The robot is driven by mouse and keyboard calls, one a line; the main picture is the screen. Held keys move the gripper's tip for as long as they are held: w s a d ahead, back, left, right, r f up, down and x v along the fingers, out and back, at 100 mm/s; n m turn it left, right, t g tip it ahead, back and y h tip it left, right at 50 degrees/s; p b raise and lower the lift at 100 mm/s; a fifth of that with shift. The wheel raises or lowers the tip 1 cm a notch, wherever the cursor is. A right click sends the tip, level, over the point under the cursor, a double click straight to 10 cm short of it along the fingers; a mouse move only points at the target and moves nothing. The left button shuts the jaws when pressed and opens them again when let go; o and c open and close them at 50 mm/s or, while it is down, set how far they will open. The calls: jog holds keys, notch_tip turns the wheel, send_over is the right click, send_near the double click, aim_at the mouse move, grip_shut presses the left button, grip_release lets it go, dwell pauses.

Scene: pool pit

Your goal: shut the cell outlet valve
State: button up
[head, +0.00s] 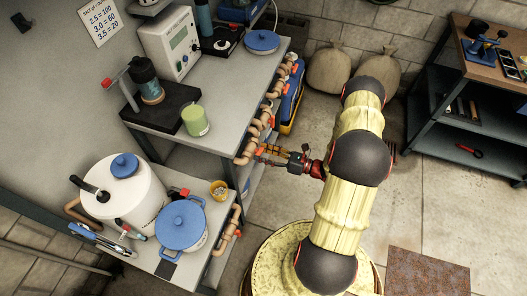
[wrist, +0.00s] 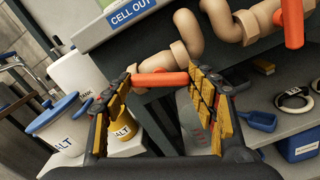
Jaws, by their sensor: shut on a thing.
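The "CELL OUT" label (wrist: 133,12) is on the bench's edge in the wrist view. Beside it is tan piping (wrist: 188,28) with an orange-red valve handle (wrist: 165,79) below. My gripper (wrist: 166,82) is shut on this handle, which spans between its yellow-padded fingers, one at each end. In the head view my gripper (head: 270,154) is at the pipes along the bench's right edge, and the handle between its fingers is too small to make out. The valve body behind the handle is partly hidden.
Below are a blue-lidded salt pot (wrist: 55,115), a yellow salt cup (wrist: 122,127) and a blue scoop (wrist: 258,120). The floor (head: 275,205) right of the bench is clear.

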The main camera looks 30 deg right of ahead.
jog(key=m+p, duration=0.4)
jog(key=m, duration=0.8)
jog(key=shift+m, duration=0.4)
dwell(0.3)
jog(key=o, duration=1.2)
jog(key=shift+c, duration=0.2)
jog(key=v, duration=1.2)
